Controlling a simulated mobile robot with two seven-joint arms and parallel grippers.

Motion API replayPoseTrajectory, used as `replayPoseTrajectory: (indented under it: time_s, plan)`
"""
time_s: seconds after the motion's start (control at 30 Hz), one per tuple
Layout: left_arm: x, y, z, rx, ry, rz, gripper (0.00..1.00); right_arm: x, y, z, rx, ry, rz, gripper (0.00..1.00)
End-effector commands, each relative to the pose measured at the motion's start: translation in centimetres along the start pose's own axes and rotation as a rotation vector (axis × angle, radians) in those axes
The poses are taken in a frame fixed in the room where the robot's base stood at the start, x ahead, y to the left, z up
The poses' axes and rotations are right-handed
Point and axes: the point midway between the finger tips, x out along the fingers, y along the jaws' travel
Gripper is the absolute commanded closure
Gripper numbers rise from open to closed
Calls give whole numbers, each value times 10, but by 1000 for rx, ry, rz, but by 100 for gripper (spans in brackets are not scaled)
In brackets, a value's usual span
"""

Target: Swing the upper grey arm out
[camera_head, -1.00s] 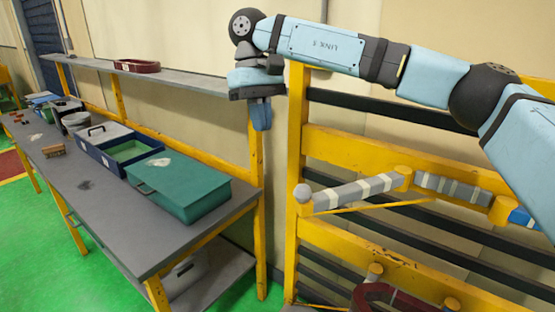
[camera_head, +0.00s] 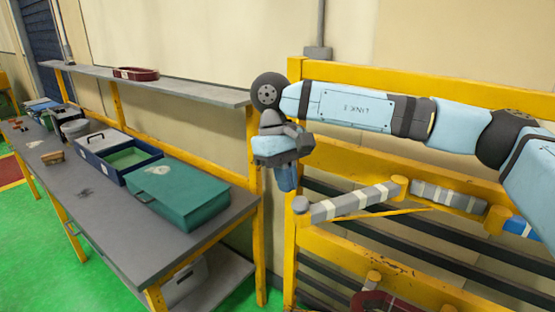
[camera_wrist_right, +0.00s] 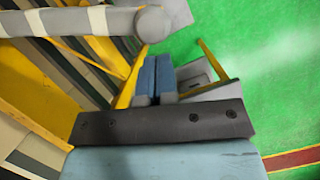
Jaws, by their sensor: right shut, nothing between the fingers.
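The upper grey arm (camera_head: 352,202) is a grey bar with pale bands and a rounded grey end knob. It sticks out from a yellow joint on the yellow rack, with its free end toward the left. In the right wrist view the grey arm (camera_wrist_right: 65,21) crosses the top left, its knob near the top middle. My right gripper (camera_head: 287,184) hangs just above and left of the knob in the head view. Its blue fingers (camera_wrist_right: 156,76) are together and empty, beside the knob; contact cannot be told. My left gripper is in neither view.
The yellow rack (camera_head: 292,240) with dark rails stands at the right. A second banded bar (camera_head: 450,196) continues right of the joint. A dark red ring part (camera_head: 385,301) sits low. The grey workbench (camera_head: 120,225) at the left carries a green box (camera_head: 180,194) and an open blue box (camera_head: 125,155).

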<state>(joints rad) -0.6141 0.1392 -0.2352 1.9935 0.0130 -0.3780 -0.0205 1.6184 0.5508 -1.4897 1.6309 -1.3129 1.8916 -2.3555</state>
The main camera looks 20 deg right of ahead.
Motion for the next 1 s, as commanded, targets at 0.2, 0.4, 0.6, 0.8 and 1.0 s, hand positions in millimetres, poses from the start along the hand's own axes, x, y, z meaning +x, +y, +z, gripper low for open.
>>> replayPoseTrajectory:
  time_s: [0.2, 0.4, 0.6, 0.8, 1.0]
  plan:
    - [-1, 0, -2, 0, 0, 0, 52, 4, 0, 5, 1, -1, -1, 100]
    - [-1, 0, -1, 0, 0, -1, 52, 3, 0, 5, 1, -1, -1, 100]
    - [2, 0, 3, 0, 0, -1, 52, 7, -2, 10, -1, 0, -2, 100]
    - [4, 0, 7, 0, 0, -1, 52, 9, -5, 20, -1, -1, -1, 100]
    - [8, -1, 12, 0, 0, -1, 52, 14, -7, 30, -1, 0, -1, 100]
